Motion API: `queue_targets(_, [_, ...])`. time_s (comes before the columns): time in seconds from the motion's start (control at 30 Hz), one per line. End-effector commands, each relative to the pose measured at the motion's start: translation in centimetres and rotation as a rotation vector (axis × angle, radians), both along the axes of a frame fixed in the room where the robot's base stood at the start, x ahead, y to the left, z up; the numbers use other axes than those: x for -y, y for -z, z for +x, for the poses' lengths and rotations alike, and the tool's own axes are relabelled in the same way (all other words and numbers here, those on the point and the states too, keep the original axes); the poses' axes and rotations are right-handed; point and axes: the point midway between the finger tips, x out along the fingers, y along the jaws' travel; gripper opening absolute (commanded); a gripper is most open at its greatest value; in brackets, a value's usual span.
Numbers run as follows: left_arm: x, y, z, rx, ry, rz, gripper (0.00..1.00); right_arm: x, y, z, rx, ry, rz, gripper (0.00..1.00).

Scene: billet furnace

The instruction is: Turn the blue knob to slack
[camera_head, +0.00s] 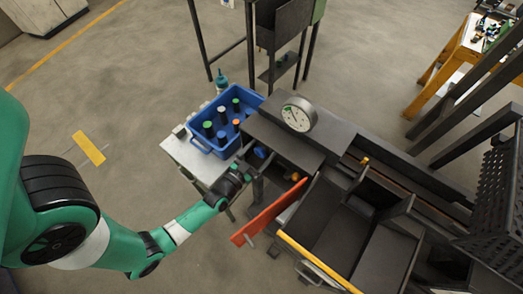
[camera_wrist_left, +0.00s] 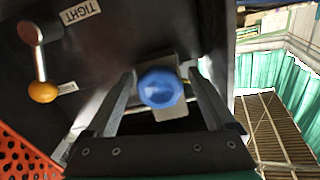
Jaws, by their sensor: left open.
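The blue knob (camera_wrist_left: 160,87) sits on a light plate on the dark panel, in the middle of the left wrist view. It also shows small in the head view (camera_head: 261,152), under the dark tabletop's edge. My left gripper (camera_wrist_left: 160,103) is open, with one finger on each side of the knob. I cannot tell whether the fingers touch it. In the head view the left gripper (camera_head: 254,170) reaches in beside the panel. A "TIGHT" label (camera_wrist_left: 80,11) is on the panel; a second label (camera_wrist_left: 66,87) is too small to read. My right gripper is not seen.
A lever with an orange ball (camera_wrist_left: 43,92) stands left of the knob in the wrist view. A round gauge (camera_head: 298,114) is on the dark top. A blue crate (camera_head: 255,97) with several bottles stands behind. An orange-red bar (camera_head: 268,212) juts out nearby.

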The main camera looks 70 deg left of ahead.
Motion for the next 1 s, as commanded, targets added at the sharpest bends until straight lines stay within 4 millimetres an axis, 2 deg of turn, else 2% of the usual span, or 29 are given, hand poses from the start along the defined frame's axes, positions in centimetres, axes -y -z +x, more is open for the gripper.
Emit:
queue_targets(0.2, [-0.01, 0.00, 0.02, -0.001, 0.000, -0.001, 0.87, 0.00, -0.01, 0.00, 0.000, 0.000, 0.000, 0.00])
queue_targets(0.67, [0.01, 0.00, -0.01, 0.000, 0.000, 0.000, 0.04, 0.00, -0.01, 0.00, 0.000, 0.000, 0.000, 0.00])
queue_targets(1.0, [0.01, 0.06, -0.02, 0.021, 0.000, -0.035, 0.03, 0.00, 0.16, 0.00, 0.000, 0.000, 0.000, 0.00])
